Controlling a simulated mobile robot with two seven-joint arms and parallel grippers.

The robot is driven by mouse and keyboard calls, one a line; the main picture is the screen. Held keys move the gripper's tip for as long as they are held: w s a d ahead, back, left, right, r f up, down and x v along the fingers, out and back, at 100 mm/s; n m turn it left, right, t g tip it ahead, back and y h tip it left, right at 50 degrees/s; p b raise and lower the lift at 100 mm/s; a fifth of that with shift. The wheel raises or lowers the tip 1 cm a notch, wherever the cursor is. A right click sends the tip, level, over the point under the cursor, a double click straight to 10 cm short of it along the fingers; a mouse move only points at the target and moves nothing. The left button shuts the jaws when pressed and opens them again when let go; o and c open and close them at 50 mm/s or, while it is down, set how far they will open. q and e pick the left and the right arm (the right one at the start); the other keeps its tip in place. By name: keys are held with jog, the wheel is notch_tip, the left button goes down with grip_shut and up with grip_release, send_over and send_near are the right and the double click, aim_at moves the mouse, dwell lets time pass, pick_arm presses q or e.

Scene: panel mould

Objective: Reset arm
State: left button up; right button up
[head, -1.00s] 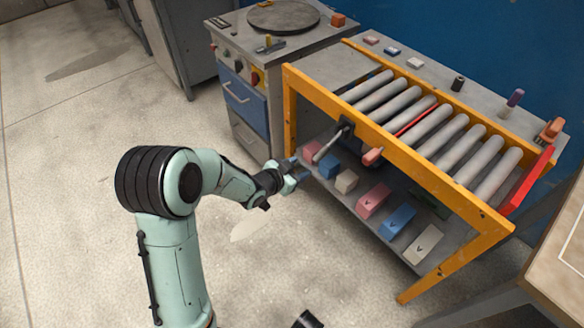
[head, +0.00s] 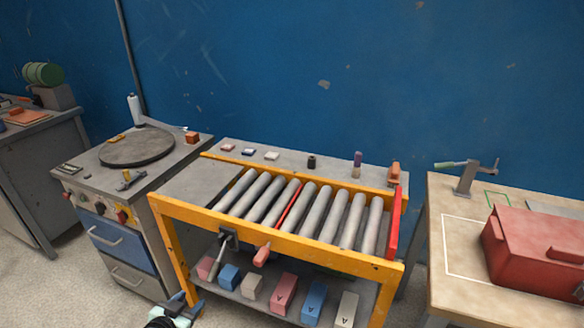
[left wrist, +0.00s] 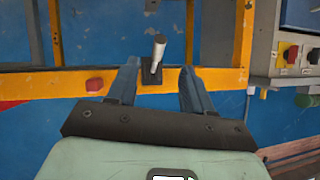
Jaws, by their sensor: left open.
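My left gripper (head: 178,302) shows at the bottom edge of the head view, near the left leg of the orange-framed roller table (head: 290,232). In the left wrist view its two blue-grey fingers (left wrist: 161,88) are spread apart with nothing held between them. A grey lever (head: 218,262) on a black mount is fixed to the table's front rail. The lever also shows in the left wrist view (left wrist: 157,52), beyond the gap between the fingers. Most of my left arm is outside the head view. My right gripper is not in view.
A red-orange handle (head: 262,255) sits on the front rail, right of the lever. Several coloured blocks, including a blue one (head: 314,302), lie on the lower shelf. A cabinet with a round plate (head: 136,147) stands left. A bench with a red box (head: 535,252) stands right.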

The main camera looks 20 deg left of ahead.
pick_arm(q)
jog(key=s+d+f+n+g+h, duration=0.1)
jog(key=s+d+f+n+g, duration=0.2)
jog(key=d+f, duration=0.6)
jog(key=s+d+f+n+g+h, duration=0.1)
jog(key=s+d+f+g+h, duration=0.25)
jog(key=f, duration=0.95)
jog(key=s+d+f+n+g, duration=0.1)
jog(key=s+d+f+g, duration=0.1)
jog(key=s+d+f, duration=0.35)
jog(key=s+d+f+g, duration=0.3)
jog(key=s+d, duration=0.4)
jog(key=s, duration=0.2)
jog(key=s+d+r+g+p, duration=0.2)
jog(key=s+r+p, duration=0.1)
jog(key=r+p, duration=1.4)
jog(key=shift+s, duration=0.2)
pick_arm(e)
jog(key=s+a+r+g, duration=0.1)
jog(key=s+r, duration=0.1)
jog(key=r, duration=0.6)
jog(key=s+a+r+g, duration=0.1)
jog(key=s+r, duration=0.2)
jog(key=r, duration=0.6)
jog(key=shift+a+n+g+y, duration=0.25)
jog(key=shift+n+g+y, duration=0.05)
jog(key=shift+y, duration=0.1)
pick_arm(q)
jog(key=shift+s, duration=0.1)
